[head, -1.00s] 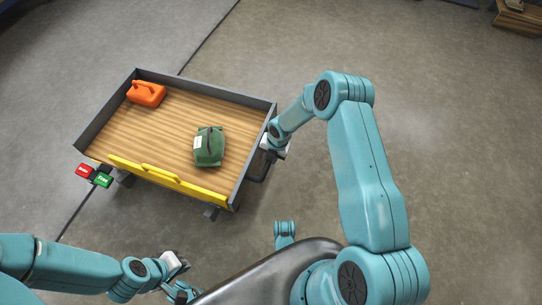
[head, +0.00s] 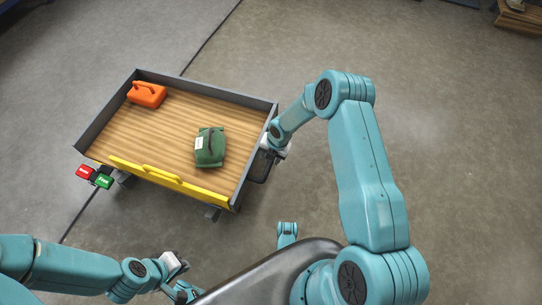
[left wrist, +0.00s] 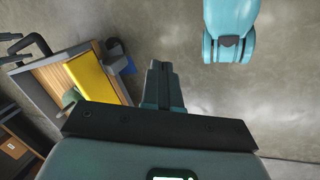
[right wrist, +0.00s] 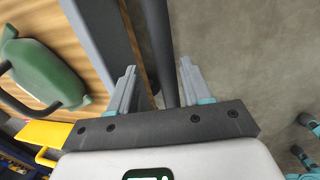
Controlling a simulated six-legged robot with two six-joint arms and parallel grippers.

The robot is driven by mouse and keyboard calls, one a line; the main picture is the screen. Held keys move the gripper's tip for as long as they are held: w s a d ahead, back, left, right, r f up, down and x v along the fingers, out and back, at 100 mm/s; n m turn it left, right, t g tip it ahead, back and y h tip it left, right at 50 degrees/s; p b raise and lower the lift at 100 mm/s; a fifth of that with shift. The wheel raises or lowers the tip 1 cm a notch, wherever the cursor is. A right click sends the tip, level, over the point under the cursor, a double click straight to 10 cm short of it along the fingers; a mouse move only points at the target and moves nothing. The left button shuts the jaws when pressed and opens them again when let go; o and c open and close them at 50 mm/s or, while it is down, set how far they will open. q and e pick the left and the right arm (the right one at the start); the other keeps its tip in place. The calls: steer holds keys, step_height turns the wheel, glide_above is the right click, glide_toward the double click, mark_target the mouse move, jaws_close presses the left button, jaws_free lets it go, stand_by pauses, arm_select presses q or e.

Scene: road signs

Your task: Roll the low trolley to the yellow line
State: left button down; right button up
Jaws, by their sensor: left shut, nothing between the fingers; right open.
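The low trolley (head: 165,115) has a wooden deck, grey walls and a yellow front panel with a raised strip. I see no yellow line on the floor.
A red pedal (head: 85,172) and a green pedal (head: 104,181) stick out at the trolley's front left corner. A dark floor seam (head: 212,37) runs under the trolley. A wooden pallet (head: 520,18) lies at the far right. The floor right of the trolley is clear.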

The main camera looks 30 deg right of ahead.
steer(key=shift+s, duration=0.1)
steer(key=shift+d+r, duration=0.1)
steer(key=shift+r, duration=0.3)
arm_select(q)
step_height(320, 180, up, 7)
steer(key=s+d+p, duration=0.1)
steer(key=s+p, duration=0.1)
steer(key=p, duration=0.5)
steer(key=shift+d+f+m+g, duration=0.2)
steer(key=shift+m+g, duration=0.1)
arm_select(e)
step_height(320, 180, up, 15)
steer(key=s+d, duration=0.2)
steer(key=shift+s, duration=0.2)
